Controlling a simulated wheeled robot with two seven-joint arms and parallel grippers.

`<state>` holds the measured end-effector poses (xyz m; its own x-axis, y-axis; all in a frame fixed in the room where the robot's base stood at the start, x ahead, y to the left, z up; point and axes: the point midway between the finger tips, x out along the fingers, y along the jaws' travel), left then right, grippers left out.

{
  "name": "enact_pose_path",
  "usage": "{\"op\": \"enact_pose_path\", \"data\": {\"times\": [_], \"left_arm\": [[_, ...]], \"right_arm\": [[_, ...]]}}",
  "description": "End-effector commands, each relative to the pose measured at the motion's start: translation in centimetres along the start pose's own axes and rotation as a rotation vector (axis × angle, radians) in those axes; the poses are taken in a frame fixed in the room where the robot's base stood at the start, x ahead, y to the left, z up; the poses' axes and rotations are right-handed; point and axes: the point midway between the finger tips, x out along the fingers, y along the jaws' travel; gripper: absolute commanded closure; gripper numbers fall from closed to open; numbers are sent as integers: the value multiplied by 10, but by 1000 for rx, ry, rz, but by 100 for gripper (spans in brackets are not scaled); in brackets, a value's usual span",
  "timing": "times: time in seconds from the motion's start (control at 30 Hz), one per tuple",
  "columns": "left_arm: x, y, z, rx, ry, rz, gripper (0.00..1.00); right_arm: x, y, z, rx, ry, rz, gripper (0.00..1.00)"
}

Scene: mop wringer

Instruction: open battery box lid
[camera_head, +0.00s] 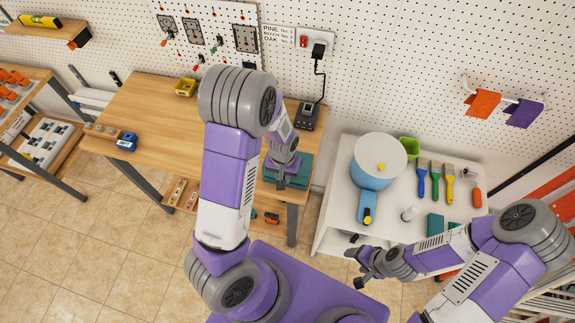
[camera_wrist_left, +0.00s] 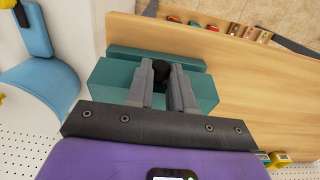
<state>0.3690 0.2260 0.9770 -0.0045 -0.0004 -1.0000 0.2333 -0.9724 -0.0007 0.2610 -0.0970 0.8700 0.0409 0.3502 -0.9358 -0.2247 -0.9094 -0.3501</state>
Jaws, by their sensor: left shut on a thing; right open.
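The teal battery box (camera_head: 301,172) sits at the right end of the wooden workbench, partly hidden by my left arm. In the left wrist view its teal body (camera_wrist_left: 112,76) shows on both sides of the fingers, with a narrower teal strip (camera_wrist_left: 150,55) beyond. I cannot tell whether the lid is raised. My left gripper (camera_head: 281,184) is over the box; in the left wrist view its fingers (camera_wrist_left: 161,80) are shut on a black knob (camera_wrist_left: 160,70). My right gripper (camera_head: 359,262) is open and empty, by the front of the white table.
A black charger (camera_head: 307,116) stands behind the box, its cord running to a wall outlet. The white table (camera_head: 337,215) to the right holds a blue pot (camera_head: 371,178), brushes and a green cup. The bench's left half (camera_head: 150,100) is mostly clear.

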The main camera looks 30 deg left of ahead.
Motion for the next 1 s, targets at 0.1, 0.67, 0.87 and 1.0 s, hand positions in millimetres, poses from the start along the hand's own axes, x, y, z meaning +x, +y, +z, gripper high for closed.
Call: {"op": "enact_pose_path", "data": {"times": [0.1, 0.67, 0.87, 1.0], "left_arm": [[-6, 0, -4, 0, 9, 2, 91], [-16, 0, -10, 0, 9, 1, 91], [-26, 0, -18, -1, 11, 2, 91], [-29, 0, -20, -2, 11, 2, 91]], "right_arm": [[-4, -2, 0, 0, 0, 0, 34], [-11, -4, 1, 0, 0, 0, 34], [-18, -7, 1, 0, 0, 0, 34], [-20, -7, 1, 0, 0, 0, 34]]}}
